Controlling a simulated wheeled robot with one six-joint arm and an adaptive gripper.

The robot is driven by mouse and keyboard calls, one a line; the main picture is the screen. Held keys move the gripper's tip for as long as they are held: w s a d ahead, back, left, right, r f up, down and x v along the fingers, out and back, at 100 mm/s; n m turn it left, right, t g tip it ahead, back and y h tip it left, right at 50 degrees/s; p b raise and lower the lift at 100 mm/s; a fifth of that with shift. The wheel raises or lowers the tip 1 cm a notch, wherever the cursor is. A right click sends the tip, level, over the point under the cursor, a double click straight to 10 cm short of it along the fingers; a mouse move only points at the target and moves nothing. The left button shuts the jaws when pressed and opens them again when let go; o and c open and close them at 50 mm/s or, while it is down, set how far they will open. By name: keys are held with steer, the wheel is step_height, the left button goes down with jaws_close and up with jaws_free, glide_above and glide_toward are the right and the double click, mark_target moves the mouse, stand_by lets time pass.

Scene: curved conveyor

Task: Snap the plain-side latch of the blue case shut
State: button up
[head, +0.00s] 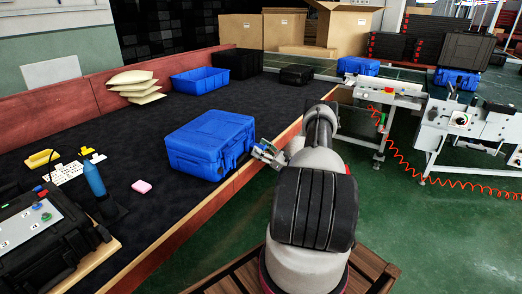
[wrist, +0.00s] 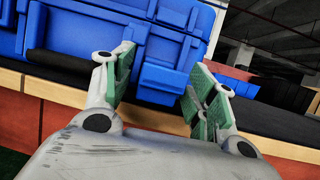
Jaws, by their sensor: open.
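The blue case (head: 211,144) lies closed-looking on the dark bench top near its front edge, and its blue side fills the upper left of the wrist view (wrist: 70,40). A blue latch (wrist: 163,80) shows on that side, between my fingers in the picture. Whether the latch is snapped down, I cannot tell. My gripper (head: 264,151) is beside the case's right side in the head view. In the wrist view my gripper (wrist: 160,88) is open, with green pads on both fingers and nothing held between them.
A blue open bin (head: 200,81), a black crate (head: 238,64) and pale bags (head: 133,84) stand farther back.

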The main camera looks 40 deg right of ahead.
mark_target(262, 147)
steer(key=shift+c, duration=0.2)
jaws_close()
steer(key=shift+s+d+r+g+h, duration=0.15)
steer(key=shift+r+g+h, duration=0.45)
steer(key=shift+g, duration=0.5)
step_height(262, 147, up, 2)
steer(key=g+h, duration=0.1)
steer(key=g, duration=0.2)
steer(key=r+g+h, duration=0.1)
steer(key=g+h, duration=0.1)
steer(key=g, duration=0.1)
steer(key=shift+w+a+r, duration=0.2)
steer(key=shift+r, duration=0.2)
steer(key=shift+w+a+r+g+h, duration=0.15)
steer(key=shift+r+g+h, duration=0.15)
steer(key=shift+g, duration=0.3)
steer(key=shift+w+r+g+h, duration=0.15)
steer(key=shift+g+h, duration=0.15)
steer(key=shift+g, duration=0.3)
steer(key=shift+w+a+r+g+h, duration=0.15)
steer(key=shift+r+g+h, duration=0.15)
steer(key=shift+g, duration=0.3)
